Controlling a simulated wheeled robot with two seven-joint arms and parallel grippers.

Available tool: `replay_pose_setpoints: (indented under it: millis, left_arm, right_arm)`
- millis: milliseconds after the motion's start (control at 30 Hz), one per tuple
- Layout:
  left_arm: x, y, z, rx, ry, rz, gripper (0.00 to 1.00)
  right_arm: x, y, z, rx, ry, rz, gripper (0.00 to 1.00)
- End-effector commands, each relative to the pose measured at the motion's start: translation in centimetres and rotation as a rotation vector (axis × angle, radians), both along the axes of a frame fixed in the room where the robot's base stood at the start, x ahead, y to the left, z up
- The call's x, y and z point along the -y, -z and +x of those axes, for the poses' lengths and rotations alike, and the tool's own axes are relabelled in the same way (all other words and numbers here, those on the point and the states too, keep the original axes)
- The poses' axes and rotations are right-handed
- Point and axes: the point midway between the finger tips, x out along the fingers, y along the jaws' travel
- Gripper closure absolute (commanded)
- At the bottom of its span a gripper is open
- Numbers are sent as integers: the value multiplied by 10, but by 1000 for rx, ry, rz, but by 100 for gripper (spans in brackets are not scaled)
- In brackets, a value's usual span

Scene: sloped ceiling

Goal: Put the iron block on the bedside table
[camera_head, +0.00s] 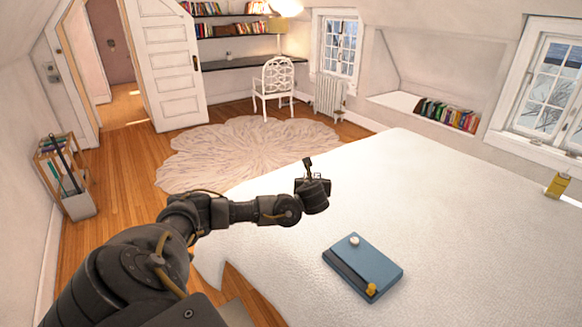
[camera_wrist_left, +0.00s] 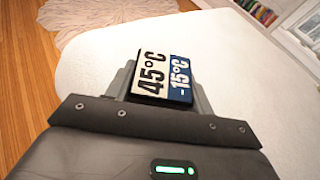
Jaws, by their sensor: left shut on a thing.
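My left gripper (camera_head: 312,186) is held out over the bed's left edge in the head view. In the left wrist view its two grey fingers are shut on a small block (camera_wrist_left: 153,77). The block's visible face is half white, printed "45°C", and half blue, printed "-15°C". I cannot tell from the picture whether it is iron. In the head view the block is too small and dark to make out against the gripper. I cannot make out a bedside table in either view. My right gripper is not in view.
A white bed (camera_head: 450,215) fills the right side. On it lies a blue flat case (camera_head: 375,264) with a white knob and a yellow knob. A yellow box (camera_head: 557,185) stands at the far right. A round rug (camera_head: 240,150) and open wooden floor lie to the left.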

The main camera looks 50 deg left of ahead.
Motion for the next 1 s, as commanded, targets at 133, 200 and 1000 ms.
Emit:
replay_pose_setpoints:
  millis: [133,200,1000]
  left_arm:
    - [70,-13,1,10,146,0,100]
    - [95,-17,-1,11,198,-1,100]
    - [268,-46,-44,6,595,-8,100]
  right_arm:
    - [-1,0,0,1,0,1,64]
    - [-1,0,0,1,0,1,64]
    - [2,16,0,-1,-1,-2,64]
